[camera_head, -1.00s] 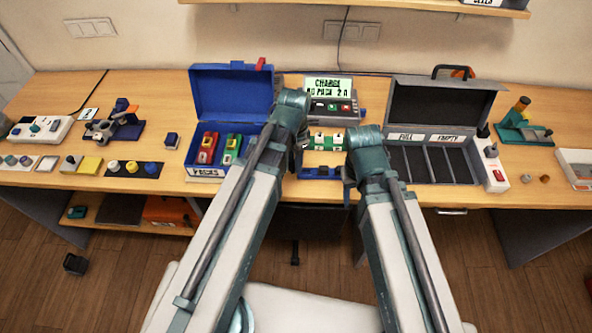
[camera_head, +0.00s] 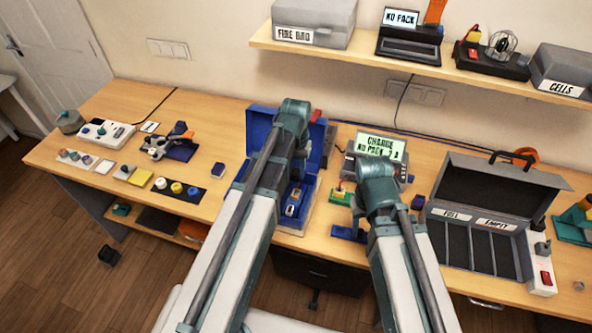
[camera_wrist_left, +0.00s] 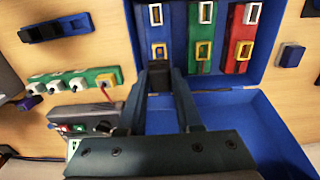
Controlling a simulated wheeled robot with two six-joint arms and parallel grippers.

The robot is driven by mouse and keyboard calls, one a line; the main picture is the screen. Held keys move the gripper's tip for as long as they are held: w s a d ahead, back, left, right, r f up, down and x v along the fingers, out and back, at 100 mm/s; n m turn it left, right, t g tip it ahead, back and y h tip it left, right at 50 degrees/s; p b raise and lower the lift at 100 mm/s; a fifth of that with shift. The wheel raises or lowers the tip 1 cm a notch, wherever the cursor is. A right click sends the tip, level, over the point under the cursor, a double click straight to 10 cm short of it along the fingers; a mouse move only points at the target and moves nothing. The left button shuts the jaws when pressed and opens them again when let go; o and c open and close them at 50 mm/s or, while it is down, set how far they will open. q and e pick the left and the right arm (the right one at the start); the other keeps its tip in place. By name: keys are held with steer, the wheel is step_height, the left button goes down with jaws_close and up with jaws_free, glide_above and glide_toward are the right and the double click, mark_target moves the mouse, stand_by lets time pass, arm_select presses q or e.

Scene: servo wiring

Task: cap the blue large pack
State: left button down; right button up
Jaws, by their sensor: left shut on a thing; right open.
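In the head view a blue pack (camera_head: 293,203) shows beside my left arm, the others hidden. My left gripper (camera_wrist_left: 160,76) is over the box, shut on a small black piece (camera_wrist_left: 159,77), probably a cap, close to the blue pack's yellow-framed end. Whether they touch, I cannot tell. My right gripper (camera_head: 362,195) is open near the charger (camera_head: 375,150); its fingertips are mostly hidden.
A green strip (camera_wrist_left: 75,82) with several white-topped blocks and a blue-black stand (camera_wrist_left: 55,27) lie beside the box. A grey case (camera_head: 485,215) stands open at right. A small blue block (camera_wrist_left: 290,54) is beside the box. A shelf (camera_head: 400,70) hangs above.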

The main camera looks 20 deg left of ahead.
mark_target(296, 172)
arm_select(q)
steer(key=shift+f, duration=0.2)
arm_select(e)
steer(key=shift+f, duration=0.2)
arm_select(q)
step_height(296, 172, down, 6)
steer(key=b, duration=0.6)
steer(key=shift+r, duration=0.25)
arm_select(e)
step_height(296, 172, down, 6)
steer(key=shift+r, duration=0.25)
arm_select(q)
steer(key=shift+f+b, duration=1.3)
steer(key=shift+f, duration=0.1)
arm_select(e)
steer(key=shift+f, duration=1.35)
arm_select(q)
steer(key=c, duration=0.5)
jaws_free()
steer(key=shift+r, duration=0.1)
steer(key=shift+r, duration=0.1)
arm_select(e)
steer(key=shift+r, duration=0.15)
arm_select(q)
step_height(296, 172, up, 14)
steer(key=p, duration=1.4)
steer(key=shift+f, duration=0.2)
arm_select(e)
step_height(296, 172, up, 14)
steer(key=shift+f, duration=0.2)
